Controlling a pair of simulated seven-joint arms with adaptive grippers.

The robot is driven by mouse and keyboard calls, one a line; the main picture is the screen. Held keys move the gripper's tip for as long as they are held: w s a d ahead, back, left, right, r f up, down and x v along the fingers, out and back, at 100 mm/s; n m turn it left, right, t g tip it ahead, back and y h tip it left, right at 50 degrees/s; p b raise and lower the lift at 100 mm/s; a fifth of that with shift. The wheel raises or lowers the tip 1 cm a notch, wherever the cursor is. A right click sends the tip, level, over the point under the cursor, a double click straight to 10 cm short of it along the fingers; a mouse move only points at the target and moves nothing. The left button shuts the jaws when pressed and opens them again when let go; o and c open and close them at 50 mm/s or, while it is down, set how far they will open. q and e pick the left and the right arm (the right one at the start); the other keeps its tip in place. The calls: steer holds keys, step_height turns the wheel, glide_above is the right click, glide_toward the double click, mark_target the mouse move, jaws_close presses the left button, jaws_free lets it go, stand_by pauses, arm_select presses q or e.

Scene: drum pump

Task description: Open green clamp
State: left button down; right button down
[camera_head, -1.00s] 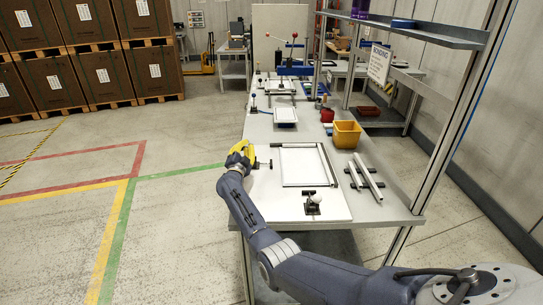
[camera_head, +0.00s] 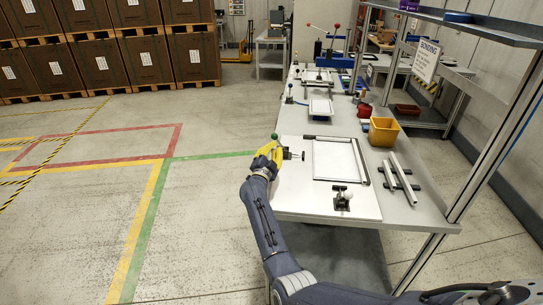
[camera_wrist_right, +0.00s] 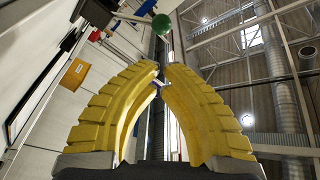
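The green clamp's round green knob (camera_head: 274,136) shows at the left edge of the near white work board. Its dark metal body (camera_head: 293,155) sits on the board just to the right. My right gripper (camera_head: 268,156) has yellow fingers and is right at the clamp, below the knob. In the right wrist view, the green knob (camera_wrist_right: 162,24) lies beyond the two yellow fingertips (camera_wrist_right: 160,72). The tips are close together with a narrow gap. I cannot tell whether they grip the lever, which is mostly hidden. My left gripper is out of view.
Rails (camera_head: 400,178) and a yellow bin (camera_head: 383,132) are on the right of the table. A shelf post (camera_head: 500,150) rises at the right. The floor left of the table is clear.

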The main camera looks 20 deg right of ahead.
steer(key=shift+v, duration=2)
